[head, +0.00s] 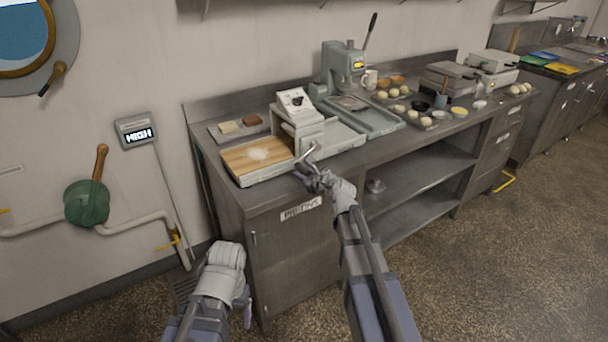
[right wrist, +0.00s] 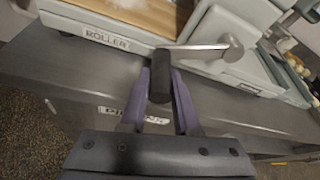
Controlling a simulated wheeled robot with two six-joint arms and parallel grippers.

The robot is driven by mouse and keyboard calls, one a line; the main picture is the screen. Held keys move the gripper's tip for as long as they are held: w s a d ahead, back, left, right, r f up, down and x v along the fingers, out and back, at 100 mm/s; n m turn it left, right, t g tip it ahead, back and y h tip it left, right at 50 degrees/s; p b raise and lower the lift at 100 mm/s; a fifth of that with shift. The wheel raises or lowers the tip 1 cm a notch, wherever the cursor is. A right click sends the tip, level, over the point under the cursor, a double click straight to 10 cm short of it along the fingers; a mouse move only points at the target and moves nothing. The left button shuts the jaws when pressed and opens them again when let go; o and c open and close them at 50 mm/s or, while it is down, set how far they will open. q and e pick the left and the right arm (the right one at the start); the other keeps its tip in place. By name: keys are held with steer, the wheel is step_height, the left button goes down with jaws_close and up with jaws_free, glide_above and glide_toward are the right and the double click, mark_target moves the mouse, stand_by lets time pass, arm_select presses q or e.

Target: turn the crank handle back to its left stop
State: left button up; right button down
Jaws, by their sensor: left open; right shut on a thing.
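The dough roller (head: 300,125) stands at the near left end of the steel counter, with a wooden board on its left bed. Its label ROLLER shows in the right wrist view (right wrist: 107,40). The silver crank arm (right wrist: 197,53) runs left from its round hub to a black grip (right wrist: 160,72). In the head view the crank (head: 309,152) is on the roller's front side. My right gripper (right wrist: 158,97) is shut around the black grip, one purple finger on each side. My left gripper (head: 228,262) is low, left of the cabinet, away from the crank; its fingertips are mostly hidden.
A green press (head: 342,68) with an upright lever stands behind the roller. Dough balls, bowls and a mug fill the counter further right. A wall gauge (head: 137,131) reads HIGH, with pipes (head: 140,222) below it. The floor at right is clear.

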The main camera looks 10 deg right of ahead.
steer(key=shift+w+d, duration=0.1)
stand_by(0.7)
steer(key=c, duration=0.7)
jaws_free()
steer(key=shift+o, duration=0.2)
steer(key=p+v, duration=0.2)
steer(key=v, duration=0.5)
steer(key=shift+s+p, duration=0.35)
steer(key=shift+s, duration=0.05)
steer(key=shift+r, duration=0.1)
